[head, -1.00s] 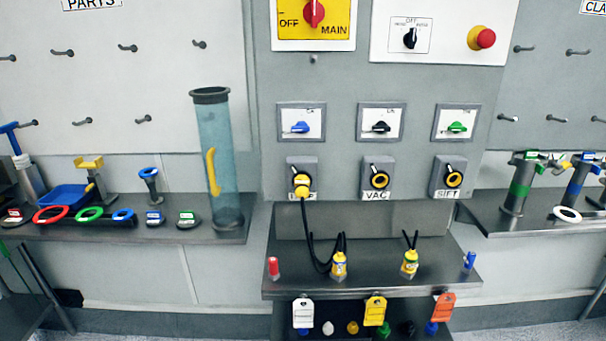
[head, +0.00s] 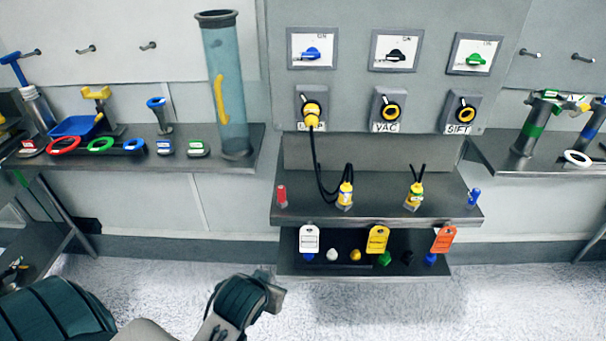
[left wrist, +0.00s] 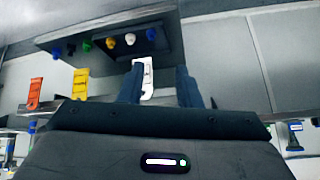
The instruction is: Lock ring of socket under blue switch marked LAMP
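The blue switch (head: 312,54) sits on the upper panel in the head view. Below it, the LAMP socket (head: 301,98) holds a yellow plug with its yellow ring (head: 312,108), which partly hides the label. A black cable runs from the plug down to the lower shelf. My left gripper (head: 272,292) is low in front of the console, well below the socket and apart from it. In the left wrist view my left gripper (left wrist: 160,82) is open, its fingers spread and empty, with a white tag (left wrist: 147,76) showing beyond the gap. My right gripper is not in view.
The VAC (head: 388,106) and SIFT (head: 464,112) sockets stand to the right. Yellow plugs (head: 345,195) (head: 414,196) stand on the console shelf (head: 380,210). White, yellow and orange tags hang from its front edge. A tall clear tube (head: 226,90) stands at left. Floor in front is clear.

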